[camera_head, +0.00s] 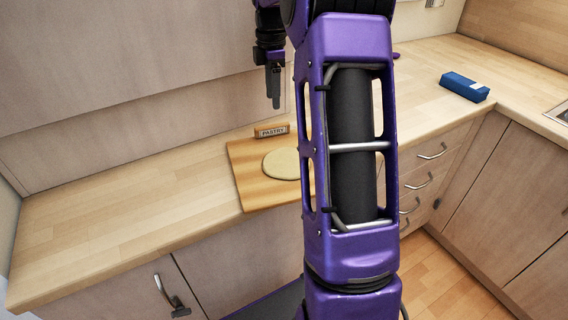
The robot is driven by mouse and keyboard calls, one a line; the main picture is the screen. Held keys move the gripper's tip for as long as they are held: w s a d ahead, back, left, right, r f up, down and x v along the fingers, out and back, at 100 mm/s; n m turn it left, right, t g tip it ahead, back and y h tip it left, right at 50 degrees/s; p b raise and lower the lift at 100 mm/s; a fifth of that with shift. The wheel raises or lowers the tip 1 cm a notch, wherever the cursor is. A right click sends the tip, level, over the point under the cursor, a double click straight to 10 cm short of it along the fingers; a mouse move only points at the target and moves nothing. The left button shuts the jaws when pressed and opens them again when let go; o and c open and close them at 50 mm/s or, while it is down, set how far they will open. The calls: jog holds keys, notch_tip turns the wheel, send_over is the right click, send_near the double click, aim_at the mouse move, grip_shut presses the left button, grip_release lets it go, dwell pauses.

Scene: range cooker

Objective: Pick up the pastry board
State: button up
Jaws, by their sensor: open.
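The pastry board (248,188) is a flat orange-brown wooden board lying on the counter. A round, pale disc of dough (281,164) lies on it. A small block labelled "PASTRY" (272,131) stands at its back edge. My purple arm hides the board's right part. My gripper (274,102) hangs above and behind the board, pointing down, apart from it. It is open and holds nothing that I can see; its fingers overlap from this side.
The light wooden counter (110,210) is clear to the left of the board. A blue box (465,86) lies on the counter at the right. Drawers and cupboards with metal handles are below. A wooden wall panel (130,70) rises behind the counter.

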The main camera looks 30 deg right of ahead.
aim_at(272, 125)
jog(key=f, duration=0.3)
jog(key=f+b, duration=0.1)
jog(key=f, duration=0.5)
jog(key=shift+w+a, duration=0.15)
jog(key=shift+w, duration=0.1)
jog(key=shift+r, duration=0.1)
jog(key=shift+c, duration=0.3)
grip_shut()
dwell(0.7)
